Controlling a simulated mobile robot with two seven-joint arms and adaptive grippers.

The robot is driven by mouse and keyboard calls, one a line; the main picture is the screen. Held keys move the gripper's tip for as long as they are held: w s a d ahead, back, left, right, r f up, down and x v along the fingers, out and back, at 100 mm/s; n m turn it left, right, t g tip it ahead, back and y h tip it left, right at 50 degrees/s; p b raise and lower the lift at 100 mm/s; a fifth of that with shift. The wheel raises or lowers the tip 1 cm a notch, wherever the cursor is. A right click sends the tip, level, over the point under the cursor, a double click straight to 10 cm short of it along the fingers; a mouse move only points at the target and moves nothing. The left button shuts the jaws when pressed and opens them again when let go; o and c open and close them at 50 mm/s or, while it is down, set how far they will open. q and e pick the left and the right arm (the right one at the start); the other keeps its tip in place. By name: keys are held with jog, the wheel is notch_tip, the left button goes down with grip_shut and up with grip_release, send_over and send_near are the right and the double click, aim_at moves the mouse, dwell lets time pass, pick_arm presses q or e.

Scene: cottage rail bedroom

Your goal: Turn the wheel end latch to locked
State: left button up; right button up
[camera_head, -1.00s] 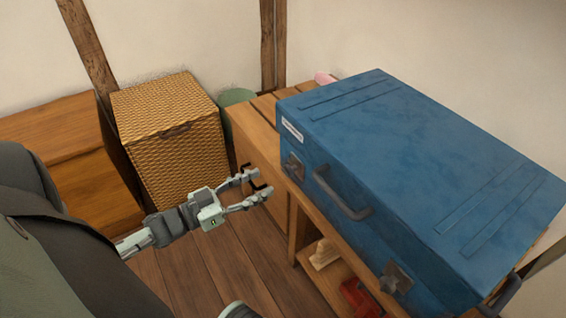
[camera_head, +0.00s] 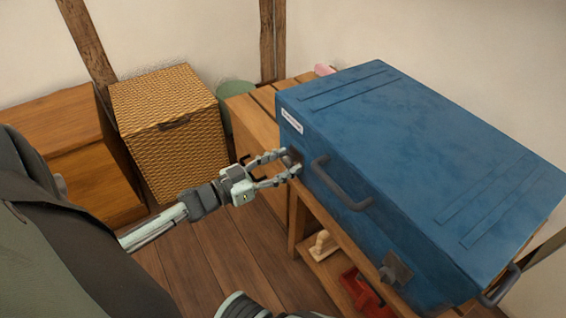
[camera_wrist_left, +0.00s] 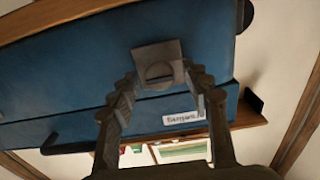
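A large blue case (camera_head: 420,150) lies on a wooden bench, with a dark carry handle (camera_head: 340,185) on its front side. One dark latch (camera_head: 291,155) is near the labelled left end, largely hidden by my left gripper (camera_head: 290,164). In the left wrist view this latch (camera_wrist_left: 160,72) is a square plate with a round knob, between the open fingers of my gripper (camera_wrist_left: 160,82). I cannot tell whether the fingers touch it. A second dark latch (camera_head: 395,268) is near the right end, away from the gripper.
The wooden bench (camera_head: 252,120) has a lower shelf with a red item (camera_head: 362,290) and a pale wooden item (camera_head: 322,245). A wicker basket (camera_head: 165,120) and a wooden cabinet (camera_head: 60,140) stand at the left. The floor (camera_head: 225,255) before the bench is partly clear.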

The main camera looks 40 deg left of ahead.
pick_arm(q)
grip_shut()
